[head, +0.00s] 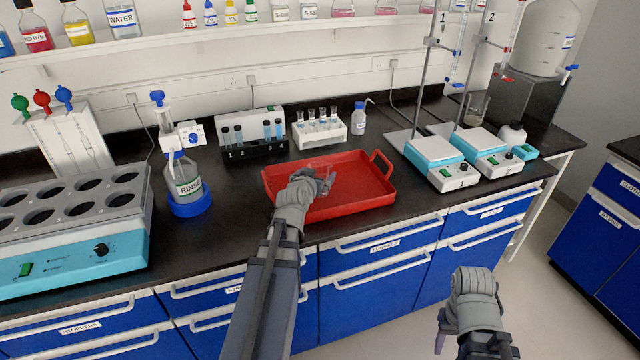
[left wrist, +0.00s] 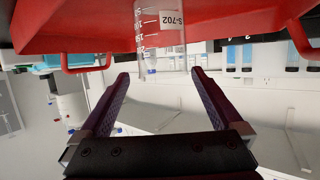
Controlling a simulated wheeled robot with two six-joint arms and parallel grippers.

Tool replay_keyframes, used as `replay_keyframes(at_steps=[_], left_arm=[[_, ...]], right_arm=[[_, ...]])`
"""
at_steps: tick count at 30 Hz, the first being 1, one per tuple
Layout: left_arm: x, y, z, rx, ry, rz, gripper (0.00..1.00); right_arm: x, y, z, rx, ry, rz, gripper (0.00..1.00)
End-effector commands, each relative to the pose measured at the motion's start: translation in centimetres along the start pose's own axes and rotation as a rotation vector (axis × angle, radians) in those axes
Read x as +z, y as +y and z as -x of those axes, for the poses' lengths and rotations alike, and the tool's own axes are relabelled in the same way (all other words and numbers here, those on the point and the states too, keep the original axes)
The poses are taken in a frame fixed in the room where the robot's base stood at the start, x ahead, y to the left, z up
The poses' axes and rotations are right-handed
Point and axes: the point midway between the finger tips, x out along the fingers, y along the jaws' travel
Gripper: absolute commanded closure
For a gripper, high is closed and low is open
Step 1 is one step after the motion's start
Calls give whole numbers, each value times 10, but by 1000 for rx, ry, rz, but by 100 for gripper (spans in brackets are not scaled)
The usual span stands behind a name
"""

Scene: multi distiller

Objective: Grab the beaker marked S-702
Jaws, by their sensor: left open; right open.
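The clear beaker (left wrist: 160,38) has a white S-702 label and printed graduations. In the left wrist view it stands out against the red tray (left wrist: 230,30), which shows along the upper edge. My left gripper (left wrist: 160,74) is open, with one finger on each side of the line to the beaker. The beaker appears just beyond the fingertips, and I see no contact. In the head view my left gripper (head: 325,181) is over the red tray (head: 365,192), and the beaker is hard to make out there. My right gripper (head: 478,345) is open and empty, low in front of the drawers.
Hotplates (head: 436,160) with stands are at the right. Bare counter lies between tray and hotplates.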

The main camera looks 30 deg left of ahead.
Motion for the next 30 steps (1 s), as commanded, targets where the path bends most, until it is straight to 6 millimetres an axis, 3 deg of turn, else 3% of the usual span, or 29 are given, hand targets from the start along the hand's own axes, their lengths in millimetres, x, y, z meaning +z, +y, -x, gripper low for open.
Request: replay_keyframes(at_steps=[3, 11, 21, 28, 30], left_arm=[[1, 0, -17, 1, 0, 0, 0], [-1, 0, -24, 1, 0, -1, 0], [-4, -2, -70, 1, -1, 0, 0], [-5, -1, -71, 1, -1, 0, 0], [-5, -1, -71, 1, -1, 0, 6]], right_arm=[[0, -1, -6, 0, 0, 0, 50], [-1, -1, -7, 0, 0, 0, 50], [-1, -2, -20, 0, 0, 0, 50], [-1, -2, -20, 0, 0, 0, 50], [-1, -2, -20, 0, 0, 0, 50]])
